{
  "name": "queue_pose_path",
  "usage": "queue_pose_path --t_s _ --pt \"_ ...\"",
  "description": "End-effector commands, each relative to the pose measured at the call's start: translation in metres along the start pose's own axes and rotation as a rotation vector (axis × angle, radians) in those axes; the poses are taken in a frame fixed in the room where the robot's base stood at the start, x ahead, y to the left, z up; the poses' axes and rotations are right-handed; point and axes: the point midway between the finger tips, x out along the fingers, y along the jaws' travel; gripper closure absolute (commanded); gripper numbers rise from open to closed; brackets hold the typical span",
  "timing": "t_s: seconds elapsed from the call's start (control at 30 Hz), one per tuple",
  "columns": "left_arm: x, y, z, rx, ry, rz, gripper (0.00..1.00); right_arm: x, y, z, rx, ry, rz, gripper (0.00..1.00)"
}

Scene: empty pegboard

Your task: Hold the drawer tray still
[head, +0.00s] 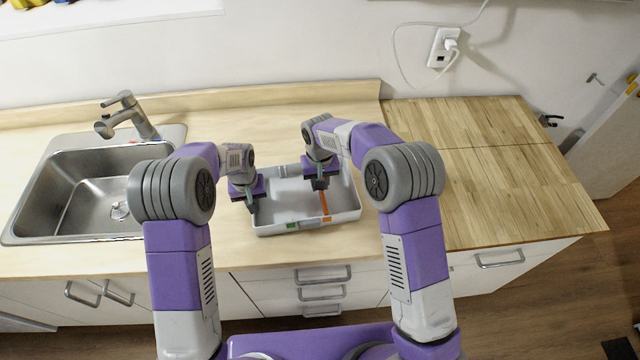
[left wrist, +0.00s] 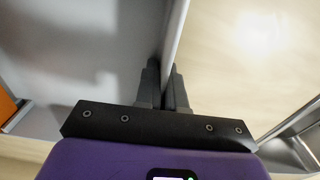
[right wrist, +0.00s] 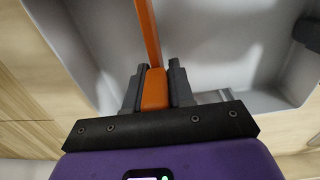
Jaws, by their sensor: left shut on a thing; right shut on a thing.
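The grey drawer tray (head: 283,222) sits on the light wooden counter and looks empty apart from an orange strip. My left gripper (head: 252,207) is shut on the tray's left side wall (left wrist: 177,30), with one finger on each side of it. My right gripper (head: 321,188) is inside the tray, shut on the orange strip (head: 325,205). The strip runs away between its fingers in the right wrist view (right wrist: 148,35). The strip's far end is partly hidden by my right gripper in the head view.
A steel sink (head: 85,185) with a faucet (head: 130,115) is at the left. A darker wooden board (head: 480,170) covers the right part of the counter and is clear. A socket with a plugged-in cable (head: 443,48) is on the wall behind. Drawers with handles are below.

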Motion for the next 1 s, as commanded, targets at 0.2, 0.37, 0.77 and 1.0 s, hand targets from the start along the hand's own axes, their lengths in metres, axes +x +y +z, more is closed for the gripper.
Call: queue_pose_path --t_s 0.2,0.37,0.77,1.0 --pt "0.0 0.0 0.0 -0.001 0.0 -0.001 1.0 -0.012 0.0 0.0 0.0 0.002 -0.001 1.0" --pt "0.0 0.0 0.0 -0.001 -0.001 -0.001 1.0 -0.02 0.0 0.0 0.0 0.001 -0.001 1.0" --pt "0.0 0.0 0.0 -0.001 -0.001 -0.001 1.0 -0.04 0.0 0.0 0.0 0.002 -0.001 1.0" --pt "0.0 -0.001 0.0 -0.001 -0.001 -0.001 1.0 -0.052 0.0 0.0 -0.001 0.002 -0.001 1.0"
